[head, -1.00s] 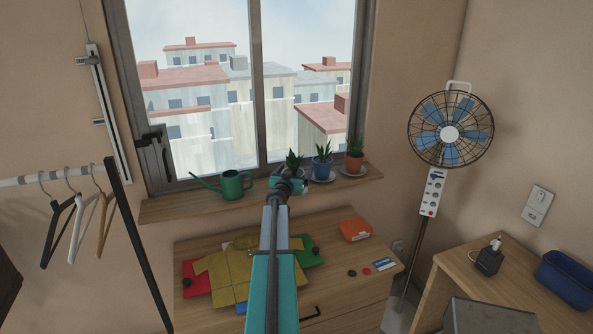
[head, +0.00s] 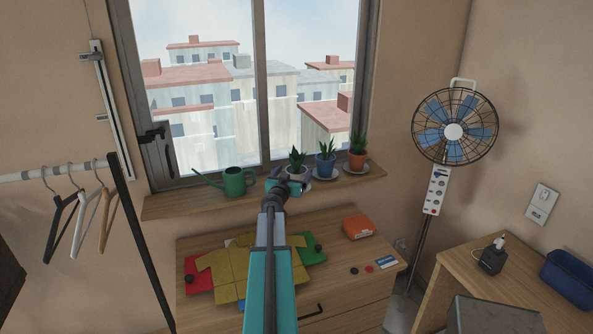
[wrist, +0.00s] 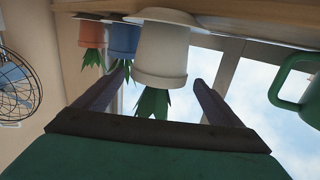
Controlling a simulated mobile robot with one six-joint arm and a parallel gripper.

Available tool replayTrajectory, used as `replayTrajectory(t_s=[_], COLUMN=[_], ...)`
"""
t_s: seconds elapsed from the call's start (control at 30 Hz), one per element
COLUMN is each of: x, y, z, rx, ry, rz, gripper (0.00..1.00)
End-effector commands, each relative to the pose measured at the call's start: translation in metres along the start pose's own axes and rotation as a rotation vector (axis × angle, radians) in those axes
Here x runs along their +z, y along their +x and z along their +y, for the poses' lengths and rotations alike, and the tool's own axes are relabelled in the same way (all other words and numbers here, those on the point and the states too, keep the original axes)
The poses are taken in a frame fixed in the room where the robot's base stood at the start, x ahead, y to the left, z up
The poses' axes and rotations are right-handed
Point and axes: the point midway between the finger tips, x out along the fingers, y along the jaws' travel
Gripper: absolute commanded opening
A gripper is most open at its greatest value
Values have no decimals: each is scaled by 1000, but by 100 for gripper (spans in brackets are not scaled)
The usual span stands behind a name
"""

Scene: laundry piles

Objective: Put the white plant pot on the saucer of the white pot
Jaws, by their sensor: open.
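The white plant pot (head: 298,173) holds a spiky green plant and stands upright on the windowsill. In the wrist view, which is upside down, the white pot (wrist: 162,52) shows between the two open fingers of my gripper (wrist: 162,75), with gaps visible beside it. In the head view my gripper (head: 284,178) is in front of the pot and hides part of it.
A blue pot (head: 325,168) and an orange pot (head: 357,160) stand on saucers close at the right. A green watering can (head: 235,182) stands left on the windowsill (head: 170,206). Folded clothes (head: 225,272) lie on the dresser below. A fan (head: 453,130) stands right.

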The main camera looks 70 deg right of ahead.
Motion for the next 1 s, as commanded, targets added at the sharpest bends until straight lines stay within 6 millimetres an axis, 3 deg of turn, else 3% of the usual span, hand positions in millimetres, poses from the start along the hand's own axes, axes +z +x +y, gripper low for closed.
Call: replayTrajectory(t_s=[0.5,1.0], x=[0,0], y=[-45,-49], z=[0,1], rx=[0,1], ry=[1,1], rz=[0,0], gripper=[89,89])
